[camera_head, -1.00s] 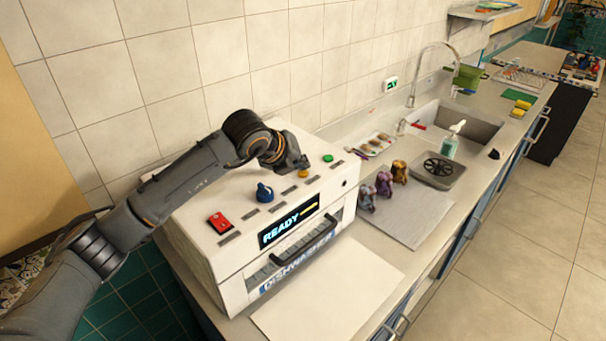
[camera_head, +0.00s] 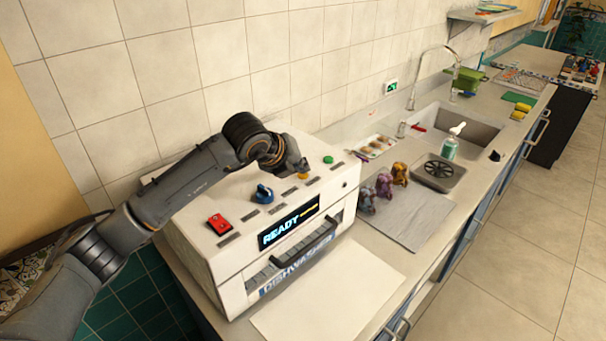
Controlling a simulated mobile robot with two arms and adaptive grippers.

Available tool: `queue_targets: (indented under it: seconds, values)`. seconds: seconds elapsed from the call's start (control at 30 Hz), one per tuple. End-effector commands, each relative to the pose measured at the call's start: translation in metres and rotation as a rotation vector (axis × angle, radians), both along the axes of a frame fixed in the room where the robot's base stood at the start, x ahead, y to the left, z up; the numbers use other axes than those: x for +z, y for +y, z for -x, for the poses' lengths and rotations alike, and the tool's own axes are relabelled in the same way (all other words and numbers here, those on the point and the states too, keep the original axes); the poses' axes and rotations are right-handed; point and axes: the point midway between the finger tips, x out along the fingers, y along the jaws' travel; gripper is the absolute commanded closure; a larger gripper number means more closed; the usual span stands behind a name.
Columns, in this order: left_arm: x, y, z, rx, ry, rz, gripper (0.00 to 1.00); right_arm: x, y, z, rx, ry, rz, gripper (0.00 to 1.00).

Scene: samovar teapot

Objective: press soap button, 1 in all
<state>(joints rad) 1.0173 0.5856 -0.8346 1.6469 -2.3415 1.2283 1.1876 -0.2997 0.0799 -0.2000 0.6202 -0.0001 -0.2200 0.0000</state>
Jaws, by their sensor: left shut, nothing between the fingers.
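The white countertop dishwasher (camera_head: 215,275) stands on the counter, its display reading READY. Its sloping top carries a red switch (camera_head: 219,223), a blue knob (camera_head: 264,194), a yellow button (camera_head: 303,176) and a green button (camera_head: 328,160). The small labels beside them are too small to read, so I cannot tell which is the soap button. My left gripper (camera_head: 294,168) is shut and empty, pointing down over the panel with its tip right by the yellow button. It hides part of that button; I cannot tell whether they touch. My right gripper is out of view.
To the right are several small toy figures (camera_head: 383,183) on a grey mat (camera_head: 415,225), a tray of food (camera_head: 376,146), a soap dispenser bottle (camera_head: 449,147) and the sink (camera_head: 470,127). A white sheet (camera_head: 335,295) lies in front of the dishwasher. The tiled wall is close behind.

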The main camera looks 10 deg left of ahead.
Motion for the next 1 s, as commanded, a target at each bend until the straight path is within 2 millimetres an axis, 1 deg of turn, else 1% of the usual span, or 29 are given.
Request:
queue_targets:
  seconds: [0.3,0.6,1.0]
  values:
    - [-0.004,0.000,0.000,0.000,0.001,-0.001,1.00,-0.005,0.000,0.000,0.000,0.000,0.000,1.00]
    - [-0.003,0.000,0.000,-0.001,0.002,0.000,1.00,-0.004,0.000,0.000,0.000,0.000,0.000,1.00]
    - [0.014,0.000,0.000,-0.001,0.001,0.000,1.00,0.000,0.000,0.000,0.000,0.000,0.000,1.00]
